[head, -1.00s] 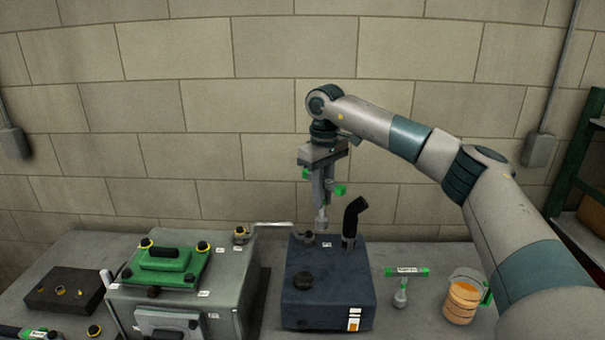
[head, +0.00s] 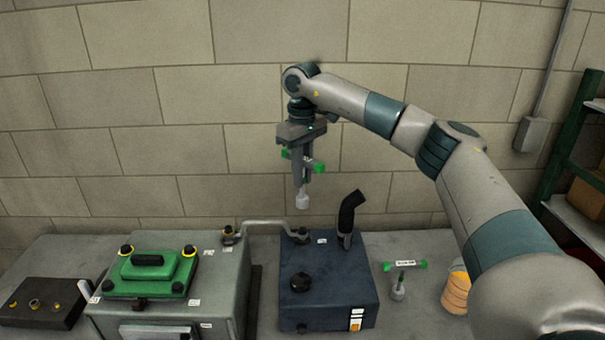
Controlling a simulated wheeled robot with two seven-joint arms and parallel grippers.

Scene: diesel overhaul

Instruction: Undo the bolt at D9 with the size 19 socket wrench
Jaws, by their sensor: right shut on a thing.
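My right gripper (head: 302,164) is shut on a socket wrench (head: 302,185) with a green cross handle and a grey shaft. The wrench hangs upright with its pale socket end pointing down. The socket is in line in the picture with the pipe-end fitting (head: 302,236) on top of the dark blue box (head: 340,285), with a visible gap between them. A small white label lies beside that fitting, too small to read, so I cannot tell which bolt is D9. The wrench's size marking is not readable. My left gripper is not in view.
A second green-handled wrench (head: 398,286) stands right of the blue box, near an orange container (head: 456,291) partly behind my arm. A black bent pipe (head: 349,214) rises from the box. A grey housing with a green cover (head: 153,272) and a dark block (head: 42,301) stand left.

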